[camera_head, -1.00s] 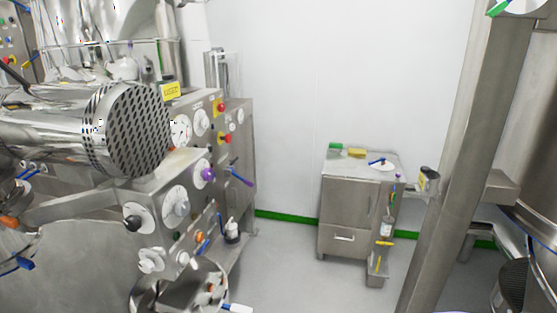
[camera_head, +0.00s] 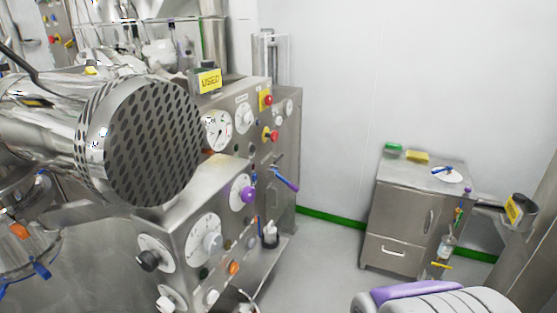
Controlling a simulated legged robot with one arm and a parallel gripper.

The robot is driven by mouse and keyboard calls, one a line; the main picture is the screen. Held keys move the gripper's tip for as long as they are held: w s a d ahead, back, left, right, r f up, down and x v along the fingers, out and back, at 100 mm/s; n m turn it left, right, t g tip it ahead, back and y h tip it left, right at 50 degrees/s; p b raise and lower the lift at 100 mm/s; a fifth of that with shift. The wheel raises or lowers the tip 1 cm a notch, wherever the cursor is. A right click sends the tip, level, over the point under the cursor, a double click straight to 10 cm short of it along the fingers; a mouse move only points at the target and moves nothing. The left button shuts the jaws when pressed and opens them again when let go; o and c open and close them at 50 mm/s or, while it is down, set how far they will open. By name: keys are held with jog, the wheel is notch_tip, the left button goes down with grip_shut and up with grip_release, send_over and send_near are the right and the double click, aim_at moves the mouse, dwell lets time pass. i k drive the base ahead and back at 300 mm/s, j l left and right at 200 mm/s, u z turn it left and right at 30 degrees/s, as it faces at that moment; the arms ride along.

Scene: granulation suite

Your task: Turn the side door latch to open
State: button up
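A blue-purple lever handle (camera_head: 284,180) sticks out from the right face of the steel control cabinet (camera_head: 283,140). It looks like the side door latch, but I cannot be sure. It slants down to the right. No gripper fingers show, and nothing touches the lever. A pale ribbed piece with a purple top (camera_head: 440,298) rises at the bottom right edge; I cannot tell whether it belongs to my arm.
A perforated metal drum end (camera_head: 145,142) and a front panel with dials (camera_head: 205,240) fill the left. A steel cupboard (camera_head: 405,220) stands against the back wall. Grey floor (camera_head: 325,255) lies open between the cabinet and cupboard.

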aim_at(276, 159)
jog(key=i+l+z, duration=0.3)
jog(key=i+z, duration=0.3)
jog(key=i, duration=0.15)
jog(key=i+l+u, duration=0.15)
jog(key=i+u, duration=0.15)
jog(key=i, duration=0.25)
jog(key=i+l+u, duration=0.3)
jog(key=i, duration=0.2)
jog(key=i+l+u, duration=0.25)
jog(key=i, duration=0.25)
jog(key=l, duration=0.1)
